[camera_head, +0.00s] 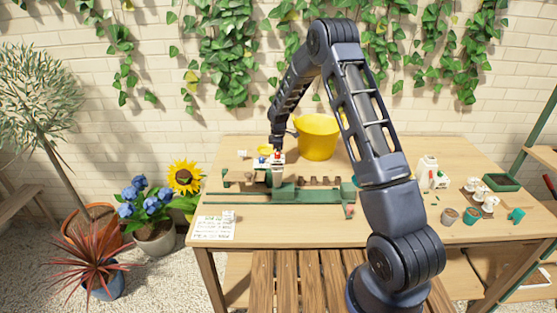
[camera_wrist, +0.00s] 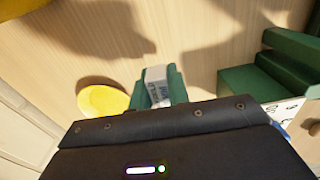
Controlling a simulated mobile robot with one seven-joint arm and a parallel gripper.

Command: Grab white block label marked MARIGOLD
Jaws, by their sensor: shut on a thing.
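A white block (camera_wrist: 157,84) with dark lettering sits between the two green fingers of my gripper (camera_wrist: 160,92) in the wrist view. The fingers are shut on it. The lettering is too small and blurred to read, so I cannot tell whether it says MARIGOLD. In the head view my gripper (camera_head: 277,178) is over the back left part of the table, at the green fixture; the held block cannot be made out there. Another white block (camera_head: 229,215) stands on a printed sheet (camera_head: 212,232) at the table's front left.
A yellow bucket (camera_head: 317,138) stands behind and right of my gripper. A round yellow thing (camera_wrist: 101,100) lies left of the fingers. The long green fixture (camera_head: 315,195) lies beside and below the gripper. Small pots (camera_head: 449,216) and a green tray (camera_head: 501,182) are at right.

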